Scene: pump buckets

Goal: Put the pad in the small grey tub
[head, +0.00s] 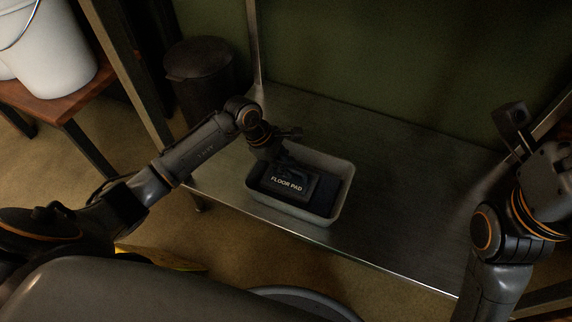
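The small grey tub (341,207) stands on the metal table, left of its middle. The black pad, labelled "FLOOR PAD" (287,184), is within the tub's outline, label facing up. Something dark blue shows beside it on the right inside the tub. My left gripper (279,158) reaches in from the left, over the tub's back left part, right at the pad's far edge. Its fingertips are dark against the pad, so I cannot tell whether they grip it. My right gripper (515,127) is at the far right, away from the tub; its fingers are only partly visible.
The metal table (405,165) is bare to the right of the tub. A dark lidded bin (200,75) stands behind left. A white bucket (45,50) sits on a wooden bench (75,100) at the upper left. Table posts rise near the bin and at the right.

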